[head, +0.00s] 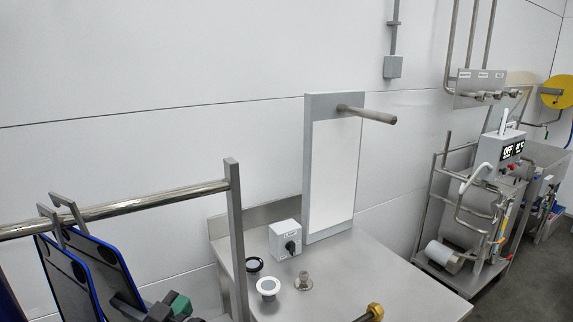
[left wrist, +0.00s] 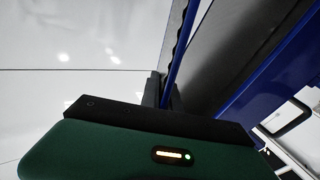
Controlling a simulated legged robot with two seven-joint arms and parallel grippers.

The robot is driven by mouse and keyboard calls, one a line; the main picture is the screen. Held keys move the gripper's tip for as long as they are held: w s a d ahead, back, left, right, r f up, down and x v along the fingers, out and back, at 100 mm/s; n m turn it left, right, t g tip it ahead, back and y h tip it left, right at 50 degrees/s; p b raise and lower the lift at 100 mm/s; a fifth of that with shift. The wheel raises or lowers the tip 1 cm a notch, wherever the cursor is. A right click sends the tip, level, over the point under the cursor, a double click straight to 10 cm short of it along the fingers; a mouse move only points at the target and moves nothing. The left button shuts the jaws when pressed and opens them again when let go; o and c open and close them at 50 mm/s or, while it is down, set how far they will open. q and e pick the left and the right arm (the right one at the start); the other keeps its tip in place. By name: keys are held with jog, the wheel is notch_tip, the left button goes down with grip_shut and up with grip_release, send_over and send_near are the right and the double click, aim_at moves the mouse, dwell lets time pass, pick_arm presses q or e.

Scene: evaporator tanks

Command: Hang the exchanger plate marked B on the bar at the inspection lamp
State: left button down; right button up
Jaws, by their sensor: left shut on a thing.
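Dark exchanger plates with blue edges (head: 92,268) hang by grey hooks from a steel rail (head: 150,200) at the left of the head view. No letter on them is readable. My left gripper (head: 125,304), dark with green parts, is at the near plate's lower right edge and shut on it. In the left wrist view a blue-edged dark plate (left wrist: 255,60) rises close beyond the gripper (left wrist: 163,92). The inspection lamp (head: 333,175) is an upright white panel in a grey frame. Its bar (head: 370,115) sticks out from the top, empty.
The rail's upright post (head: 237,240) stands between the plates and the lamp. A steel bench (head: 370,270) carries a switch box (head: 285,240), a white-topped round piece (head: 268,287) and a small metal fitting (head: 304,281). A wheeled machine (head: 465,225) stands at the right.

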pick_arm(q)
jog(key=shift+v, duration=2.2)
jog(key=shift+d+p, duration=0.1)
jog(key=shift+p, duration=0.2)
